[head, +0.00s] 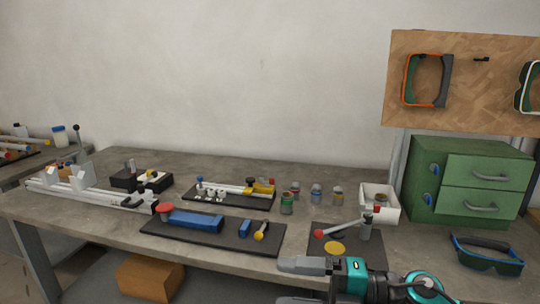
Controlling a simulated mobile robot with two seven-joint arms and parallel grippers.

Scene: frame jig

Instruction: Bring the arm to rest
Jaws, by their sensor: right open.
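My right gripper (290,280) is low in the head view, at the workbench's front edge. Its arm comes in from the lower right. One grey finger shows clearly and a second is partly cut off by the bottom edge. The jaws are open and nothing shows between them. It is in front of a dark mat (362,258) that bears a lever with a red knob (320,233) and a yellow disc (334,248). My left gripper is not in view.
The workbench (335,175) holds a dark mat with a blue block (195,221), a rail jig (90,191), several small jars (316,193) and a white box (379,203). A green drawer cabinet (428,165) and goggles (487,254) are at right. A wooden box (150,277) is below.

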